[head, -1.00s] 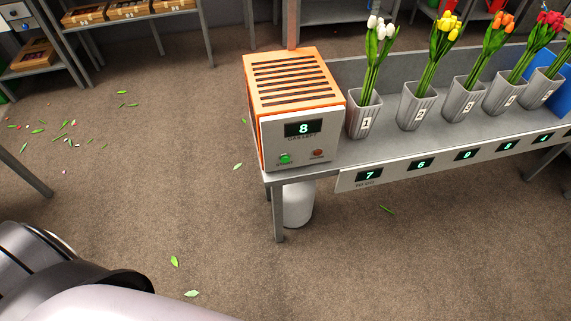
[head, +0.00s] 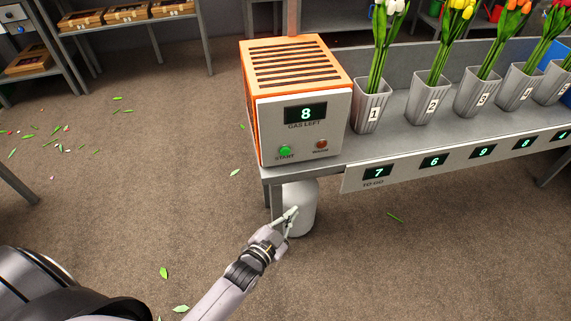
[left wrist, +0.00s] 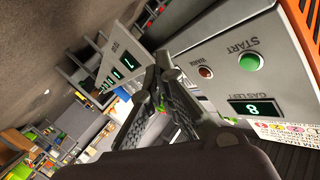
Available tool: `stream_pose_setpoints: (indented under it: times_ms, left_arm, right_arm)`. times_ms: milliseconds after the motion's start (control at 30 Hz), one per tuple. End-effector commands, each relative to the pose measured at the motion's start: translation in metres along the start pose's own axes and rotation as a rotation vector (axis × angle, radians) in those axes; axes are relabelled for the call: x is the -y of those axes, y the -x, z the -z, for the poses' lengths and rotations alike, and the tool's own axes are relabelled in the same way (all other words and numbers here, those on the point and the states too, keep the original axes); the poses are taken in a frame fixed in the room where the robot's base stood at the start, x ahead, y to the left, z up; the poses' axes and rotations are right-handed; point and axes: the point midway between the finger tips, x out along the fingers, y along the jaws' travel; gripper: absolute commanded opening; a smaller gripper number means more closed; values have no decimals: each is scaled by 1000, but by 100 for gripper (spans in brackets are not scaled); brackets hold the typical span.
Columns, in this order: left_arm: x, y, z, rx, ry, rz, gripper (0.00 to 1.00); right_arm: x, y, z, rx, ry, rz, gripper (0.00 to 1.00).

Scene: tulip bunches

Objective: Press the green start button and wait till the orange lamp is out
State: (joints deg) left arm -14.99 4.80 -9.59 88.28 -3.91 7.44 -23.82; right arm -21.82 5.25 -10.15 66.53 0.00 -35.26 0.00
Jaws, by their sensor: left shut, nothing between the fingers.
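The orange machine (head: 297,64) with a pale front panel stands on the left end of the grey bench. Its green start button (head: 286,151) sits low on the panel, and the small orange-red lamp (head: 321,145) is to the right of it, looking dull. The display (head: 305,114) reads 8 above "GAS LEFT". My left gripper (head: 292,212) is shut and empty, below the panel and in front of the white cylinder (head: 301,206). In the left wrist view the green button (left wrist: 250,62) and lamp (left wrist: 205,72) show beyond the shut fingers (left wrist: 158,72), apart from them. My right gripper is not in view.
Numbered grey vases (head: 371,108) with tulips stand in a row on the bench right of the machine. A strip of displays (head: 377,172) runs along the bench front. A bench leg (head: 275,205) is beside my left gripper. The floor in front is clear except for scattered leaves.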

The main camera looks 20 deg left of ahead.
Motion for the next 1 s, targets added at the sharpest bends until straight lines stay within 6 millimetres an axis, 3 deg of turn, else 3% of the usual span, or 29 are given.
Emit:
stream_pose_setpoints:
  times_ms: [33,133,300,1000]
  left_arm:
    - [10,-6,17,-69,-27,38,0]
    - [31,-7,56,-173,-76,99,0]
    - [50,-4,91,-263,-120,156,0]
    - [52,-1,97,-273,-124,164,0]
  right_arm:
    - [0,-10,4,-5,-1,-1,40]
    - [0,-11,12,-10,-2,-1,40]
    - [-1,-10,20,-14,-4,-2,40]
    - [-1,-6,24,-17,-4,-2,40]
